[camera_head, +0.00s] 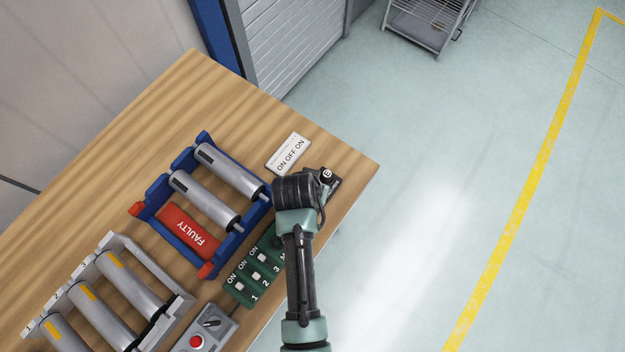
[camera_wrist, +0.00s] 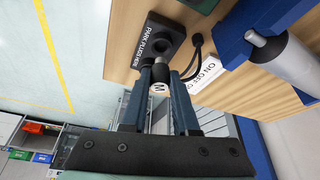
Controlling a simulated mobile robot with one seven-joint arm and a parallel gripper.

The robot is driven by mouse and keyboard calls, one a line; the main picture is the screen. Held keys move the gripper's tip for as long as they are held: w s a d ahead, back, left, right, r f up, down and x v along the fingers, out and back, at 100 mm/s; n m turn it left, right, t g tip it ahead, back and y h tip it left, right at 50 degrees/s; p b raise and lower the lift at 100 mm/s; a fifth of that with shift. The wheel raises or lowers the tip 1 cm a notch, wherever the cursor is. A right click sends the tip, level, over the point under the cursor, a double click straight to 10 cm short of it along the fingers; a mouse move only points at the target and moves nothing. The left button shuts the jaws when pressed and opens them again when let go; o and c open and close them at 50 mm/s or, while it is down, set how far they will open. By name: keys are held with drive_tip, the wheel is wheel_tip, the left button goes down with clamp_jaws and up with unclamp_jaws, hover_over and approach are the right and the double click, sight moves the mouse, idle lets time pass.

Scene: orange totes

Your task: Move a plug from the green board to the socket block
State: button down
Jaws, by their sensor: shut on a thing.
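My gripper (camera_wrist: 160,78) is shut on a small dark plug (camera_wrist: 160,73) with a round white end marked M. The plug is in front of the near end of the black socket block (camera_wrist: 148,35), labelled PARK PLUG HERE. An empty round hole shows in the block; I cannot tell whether plug and block touch. A black cable (camera_wrist: 198,45) loops beside them. In the head view the plug (camera_head: 327,175) shows beside my wrist, over the block (camera_head: 335,187) at the table's corner. The green board (camera_head: 241,296) lies left of my arm, its M end partly hidden.
A blue rack (camera_head: 153,193) with grey rollers and a red FAULTY block (camera_head: 187,229) stands left. A white ON OFF ON plate (camera_head: 288,154) lies behind my wrist. A grey rack (camera_head: 118,240) and red-button box (camera_head: 204,330) are at lower left. The table edge is close on the right.

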drive_tip(key=shift+f+b, duration=0.5)
drive_tip(key=shift+f, duration=0.45)
drive_tip(key=shift+f, duration=0.15)
drive_tip(key=shift+f+b, duration=0.55)
drive_tip(key=shift+f, duration=0.05)
drive_tip(key=shift+f, duration=0.35)
drive_tip(key=c, duration=0.6)
unclamp_jaws()
drive_tip(key=shift+r, duration=0.1)
drive_tip(key=b+v, duration=0.1)
drive_tip(key=v, duration=1.1)
drive_tip(key=shift+r, duration=0.4)
